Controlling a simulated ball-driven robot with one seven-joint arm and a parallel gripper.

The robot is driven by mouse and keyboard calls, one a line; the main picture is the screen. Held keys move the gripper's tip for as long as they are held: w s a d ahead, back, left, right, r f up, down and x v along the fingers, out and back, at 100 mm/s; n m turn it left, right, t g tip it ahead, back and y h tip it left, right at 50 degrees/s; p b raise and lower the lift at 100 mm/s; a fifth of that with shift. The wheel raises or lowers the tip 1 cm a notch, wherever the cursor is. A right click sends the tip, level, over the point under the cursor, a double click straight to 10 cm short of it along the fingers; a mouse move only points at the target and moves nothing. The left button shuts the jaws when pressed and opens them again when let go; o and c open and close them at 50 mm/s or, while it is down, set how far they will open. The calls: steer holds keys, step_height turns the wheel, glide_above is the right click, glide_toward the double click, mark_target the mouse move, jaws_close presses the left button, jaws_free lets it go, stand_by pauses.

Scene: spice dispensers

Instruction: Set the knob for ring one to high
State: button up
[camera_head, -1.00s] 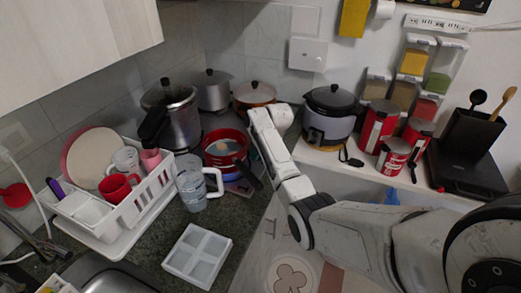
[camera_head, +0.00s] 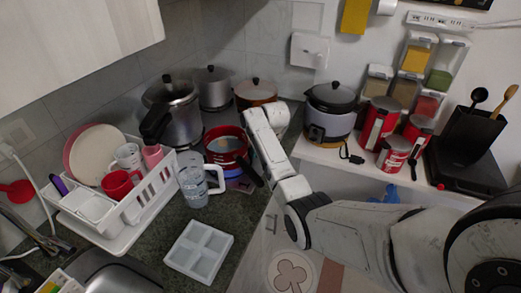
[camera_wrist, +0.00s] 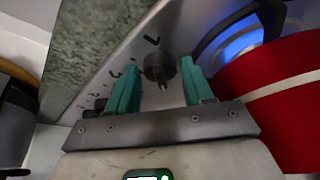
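In the wrist view a dark round stove knob (camera_wrist: 160,68) sits on the grey metal control panel (camera_wrist: 143,40). The teal fingers of my gripper (camera_wrist: 160,70) are open, one on each side of this knob, with gaps showing. More dark knobs (camera_wrist: 98,100) lie along the panel at lower left. A blue glow (camera_wrist: 240,38) shows at a burner near the red pot (camera_wrist: 285,85). In the head view my arm reaches over the counter edge beside the red pot (camera_head: 225,140); my fingertips and the knobs are hidden there. I cannot tell which knob is ring one's, nor its setting.
The pot's black handle (camera_head: 256,175) juts toward the front edge. A clear mug (camera_head: 194,187), white dish rack (camera_head: 127,210) and ice tray (camera_head: 200,250) stand left. Steel pots (camera_head: 172,110) stand behind. A rice cooker (camera_head: 329,118) and red canisters (camera_head: 379,122) stand right.

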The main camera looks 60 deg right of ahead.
steer(key=shift+o, duration=1.2)
steer(key=b+v, duration=0.1)
steer(key=v, duration=0.9)
steer(key=shift+r, duration=0.4)
steer(key=shift+s+a, duration=0.1)
